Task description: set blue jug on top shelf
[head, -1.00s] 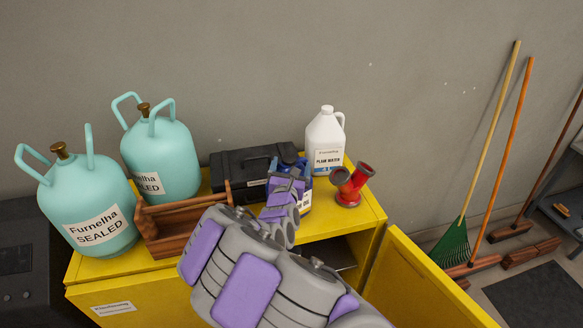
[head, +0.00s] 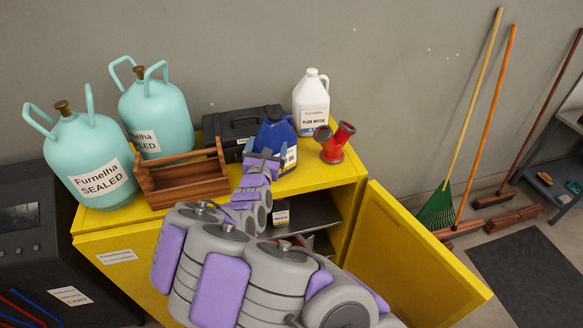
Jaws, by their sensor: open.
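The blue jug (head: 277,135) stands upright on the yellow cabinet's top (head: 318,178), between the black case and the red pipe fitting. It has a white label with "OIL" partly visible. My gripper (head: 263,157) is open just in front of the jug, at its lower left side. The fingertips overlap the jug in the picture, and I cannot tell whether they touch it. My arm hides part of the cabinet front. An inner shelf (head: 305,212) shows through the open door, with a small labelled box (head: 281,212) on it.
Two teal tanks (head: 101,185) (head: 158,125), a wooden tool tray (head: 185,186), a black case (head: 228,125), a white jug (head: 311,100) and the red fitting (head: 334,143) crowd the cabinet top. The yellow door (head: 410,260) is swung open at right. Brooms and a rake (head: 437,209) lean on the wall.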

